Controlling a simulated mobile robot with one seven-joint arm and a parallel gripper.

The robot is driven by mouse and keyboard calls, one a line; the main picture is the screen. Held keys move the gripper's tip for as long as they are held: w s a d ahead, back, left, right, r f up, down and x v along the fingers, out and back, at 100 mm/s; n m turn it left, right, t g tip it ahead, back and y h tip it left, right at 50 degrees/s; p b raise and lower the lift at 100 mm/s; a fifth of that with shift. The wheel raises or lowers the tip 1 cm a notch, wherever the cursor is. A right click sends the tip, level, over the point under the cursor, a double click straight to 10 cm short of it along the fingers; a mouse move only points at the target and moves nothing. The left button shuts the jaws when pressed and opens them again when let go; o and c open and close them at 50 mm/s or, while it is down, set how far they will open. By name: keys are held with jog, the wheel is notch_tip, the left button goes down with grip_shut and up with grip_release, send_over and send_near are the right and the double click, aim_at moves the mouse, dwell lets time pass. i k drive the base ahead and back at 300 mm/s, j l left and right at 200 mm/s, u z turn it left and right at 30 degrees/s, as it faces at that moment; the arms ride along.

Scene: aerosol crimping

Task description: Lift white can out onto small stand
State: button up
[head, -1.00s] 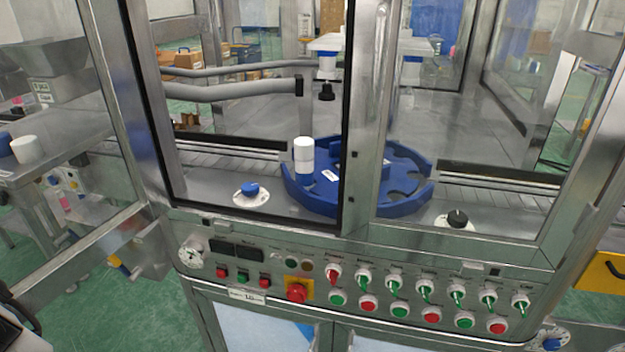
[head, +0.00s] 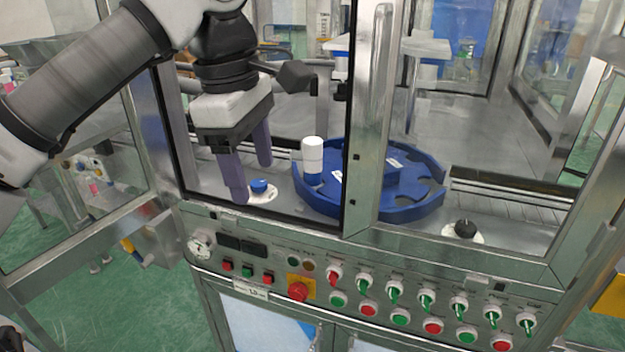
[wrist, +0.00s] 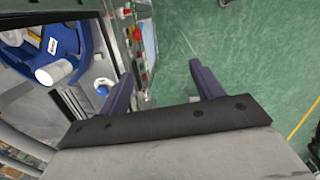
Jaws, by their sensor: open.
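The white can (head: 312,154) stands upright in a pocket at the left side of the blue star wheel (head: 402,211), inside the machine. It also shows in the wrist view (wrist: 55,73), at the left. My gripper (head: 250,178) is open and empty, its two purple fingers pointing down at the machine's open front, left of the can and apart from it. In the wrist view the fingers (wrist: 160,85) are spread, with green floor and the panel edge between and beyond them. I cannot pick out the small stand for certain.
A blue knob (head: 259,186) on a white disc sits close to my fingers. The metal door post (head: 368,120) stands right of the can. The control panel (head: 380,290) runs along the front below the opening.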

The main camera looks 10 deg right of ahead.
aim_at(312, 146)
jog(key=i+l, duration=0.85)
